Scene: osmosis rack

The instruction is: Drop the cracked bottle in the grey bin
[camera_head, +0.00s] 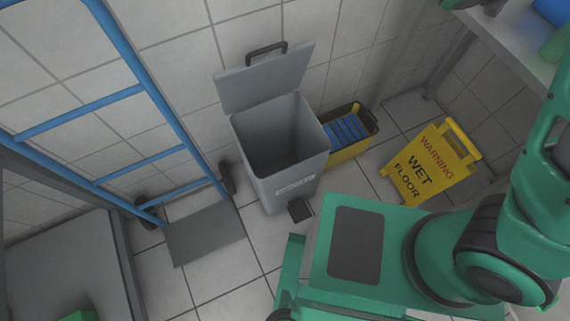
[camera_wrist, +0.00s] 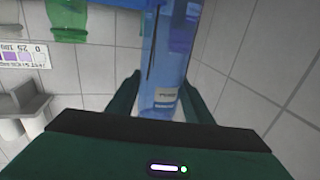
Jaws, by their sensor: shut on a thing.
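The grey bin (camera_head: 291,187) stands on the floor against the tiled wall in the head view. Its lid (camera_head: 265,78) is tipped up and back, and the opening faces up, with nothing seen inside. In the wrist view, my gripper (camera_wrist: 163,84) has its two green fingers on either side of a translucent blue bottle (camera_wrist: 178,62) and is shut on it. A dark jagged line like a crack runs down the bottle's left side, and a small label shows low on it. The bottle's upper end is cut off by the picture. My gripper and the bottle are outside the head view.
A yellow wet-floor sign (camera_head: 434,163) and a yellow crate (camera_head: 349,151) with blue items stand right of the bin. A blue hand truck (camera_head: 145,88) stands left. A shelf (camera_head: 515,38) is top right. In the wrist view, a green bottle (camera_wrist: 68,18) shows at upper left.

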